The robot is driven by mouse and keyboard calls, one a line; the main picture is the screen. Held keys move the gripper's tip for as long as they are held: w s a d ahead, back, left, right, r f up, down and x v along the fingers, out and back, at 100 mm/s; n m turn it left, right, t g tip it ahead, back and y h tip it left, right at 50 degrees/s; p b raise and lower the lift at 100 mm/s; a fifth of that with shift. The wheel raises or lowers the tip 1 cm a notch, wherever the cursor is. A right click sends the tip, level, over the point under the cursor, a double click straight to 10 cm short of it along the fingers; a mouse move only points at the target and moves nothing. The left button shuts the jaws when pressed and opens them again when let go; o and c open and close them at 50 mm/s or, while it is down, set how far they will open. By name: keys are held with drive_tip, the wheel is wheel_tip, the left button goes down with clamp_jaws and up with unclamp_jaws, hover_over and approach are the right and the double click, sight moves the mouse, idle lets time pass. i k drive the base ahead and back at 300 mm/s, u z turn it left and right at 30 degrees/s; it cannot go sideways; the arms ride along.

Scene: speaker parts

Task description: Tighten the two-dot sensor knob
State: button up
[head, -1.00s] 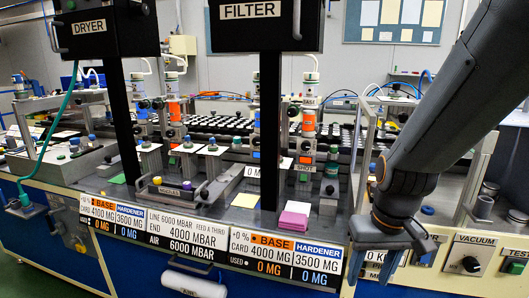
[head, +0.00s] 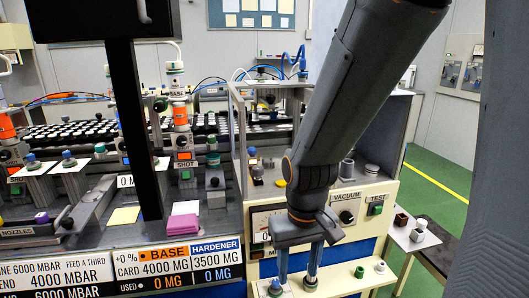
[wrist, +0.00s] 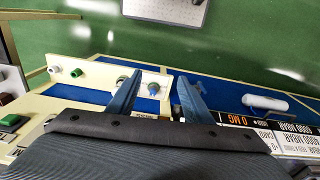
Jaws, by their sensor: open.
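My gripper (head: 297,278) points down, open and empty, over a cream shelf (head: 340,279) at the front of the right-hand station. Two blue-grey knobs stand on this shelf, a left one (head: 275,288) and a right one (head: 311,284), close to my fingertips. In the wrist view, my gripper (wrist: 158,77) has its fingers apart. One knob (wrist: 153,88) shows between them, nearer the left finger, and another knob (wrist: 122,81) is by the left finger. I cannot make out dots on either, so I cannot tell which is the two-dot sensor knob.
A green cap (head: 359,271) and a white cap (head: 380,267) stand farther right on the shelf. A side table (head: 415,237) holds small blocks. Green floor lies clear at right.

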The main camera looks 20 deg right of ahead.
sight(257, 171)
drive_tip(key=z, duration=0.45)
drive_tip(key=k, duration=0.85)
drive_tip(key=u, duration=0.4)
drive_tip(key=i, duration=1.3)
drive_tip(key=u, duration=0.5)
